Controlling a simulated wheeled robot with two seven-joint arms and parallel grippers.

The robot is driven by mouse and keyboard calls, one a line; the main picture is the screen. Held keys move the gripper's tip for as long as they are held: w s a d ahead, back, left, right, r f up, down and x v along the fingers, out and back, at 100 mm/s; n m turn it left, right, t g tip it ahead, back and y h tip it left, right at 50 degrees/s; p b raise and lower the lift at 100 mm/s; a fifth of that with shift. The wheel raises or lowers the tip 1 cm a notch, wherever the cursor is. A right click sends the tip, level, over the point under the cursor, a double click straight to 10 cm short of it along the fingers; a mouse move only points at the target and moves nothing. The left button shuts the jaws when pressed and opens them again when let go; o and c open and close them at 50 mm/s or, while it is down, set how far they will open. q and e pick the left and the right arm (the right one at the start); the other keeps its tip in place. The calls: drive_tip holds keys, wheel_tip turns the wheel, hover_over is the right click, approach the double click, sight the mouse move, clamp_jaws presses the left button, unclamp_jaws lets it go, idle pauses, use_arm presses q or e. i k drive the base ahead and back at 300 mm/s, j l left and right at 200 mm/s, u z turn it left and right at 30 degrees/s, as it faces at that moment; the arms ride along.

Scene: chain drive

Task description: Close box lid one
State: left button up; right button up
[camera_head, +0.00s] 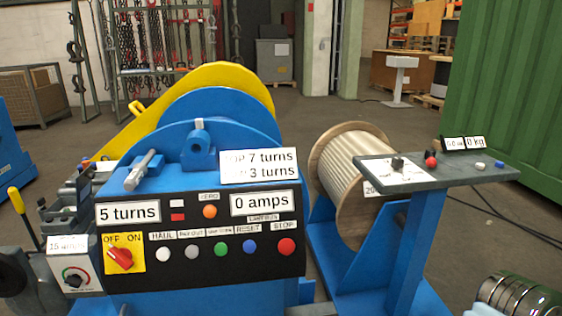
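I cannot make out a box lid marked one in the head view. The blue winch machine (185,146) stands in the middle, with a yellow curved cover (225,76) behind its blue rounded housing. A small yellow handle (136,108) sticks out at the cover's left side. The black control panel (200,268) on the front reads 5 turns and 0 amps. It carries a red OFF/ON switch (121,258) and several coloured buttons. Neither of my grippers can be made out.
A wooden spool (349,170) stands right of the machine. A grey stand top (440,171) on a blue post holds small knobs and a 0 kg display. Shiny ringed metal (520,297) shows at the lower right. A green container (515,90) bounds the right side; open floor lies behind.

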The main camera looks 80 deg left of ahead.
sight(83, 181)
drive_tip(key=u, duration=4.15)
drive_tip(key=i+u, duration=0.15)
drive_tip(key=u, duration=0.2)
drive_tip(key=i+u, duration=0.15)
drive_tip(key=u, duration=0.15)
drive_tip(key=i+j+u, duration=0.1)
drive_tip(key=i+u, duration=0.4)
drive_tip(key=u, duration=0.2)
